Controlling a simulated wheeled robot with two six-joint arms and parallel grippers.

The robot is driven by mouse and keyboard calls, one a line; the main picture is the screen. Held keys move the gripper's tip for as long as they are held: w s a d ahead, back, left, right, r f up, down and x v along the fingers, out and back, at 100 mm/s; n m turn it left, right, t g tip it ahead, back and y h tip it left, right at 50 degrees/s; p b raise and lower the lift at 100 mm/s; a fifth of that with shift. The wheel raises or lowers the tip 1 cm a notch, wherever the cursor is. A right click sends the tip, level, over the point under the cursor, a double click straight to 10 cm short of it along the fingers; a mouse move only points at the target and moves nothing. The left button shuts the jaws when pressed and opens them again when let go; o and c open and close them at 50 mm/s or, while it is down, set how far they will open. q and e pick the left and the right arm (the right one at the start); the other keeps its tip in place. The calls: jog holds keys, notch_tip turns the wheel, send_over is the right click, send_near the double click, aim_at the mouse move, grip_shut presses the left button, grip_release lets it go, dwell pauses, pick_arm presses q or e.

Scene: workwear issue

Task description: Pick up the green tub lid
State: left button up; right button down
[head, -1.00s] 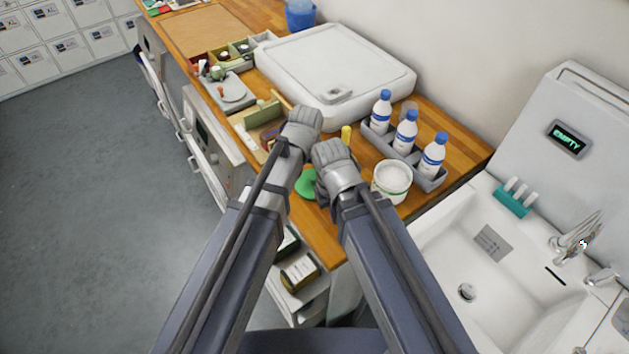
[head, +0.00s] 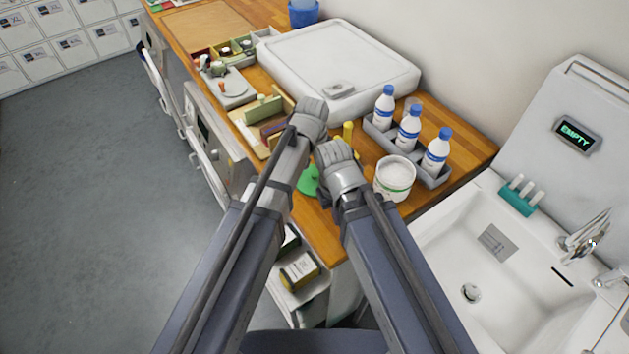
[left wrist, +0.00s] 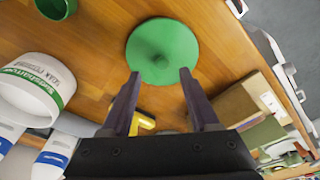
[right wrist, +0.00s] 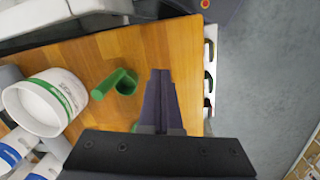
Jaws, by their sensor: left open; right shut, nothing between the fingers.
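The green tub lid (head: 308,181) lies on the wooden counter near its front edge, partly hidden behind my arms in the head view. In the left wrist view the lid (left wrist: 162,50) is a round green disc with a knob in the middle. My left gripper (left wrist: 160,74) is open, its fingertips apart near the lid's edge with nothing between them. My right gripper (right wrist: 160,74) is shut and empty above the counter. A bit of green, perhaps the lid, shows behind its fingers. A white tub (head: 394,184) with a green band stands open to the right.
A green scoop or cup (right wrist: 124,84) is beside the tub. Several blue-capped bottles stand in a grey caddy (head: 432,180) behind the tub. A wooden organiser (head: 250,134), a large white case (head: 370,66) and a sink (head: 500,285) are around.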

aim_at(314, 174)
pick_arm(q)
jog(key=f+b, duration=0.4)
jog(key=f, duration=0.1)
jog(key=shift+w+a, duration=0.15)
jog(key=shift+w, duration=0.25)
pick_arm(e)
notch_tip(314, 174, down, 5)
pick_arm(q)
jog(key=shift+r, duration=0.1)
pick_arm(e)
jog(key=shift+r, duration=0.1)
pick_arm(q)
grip_shut()
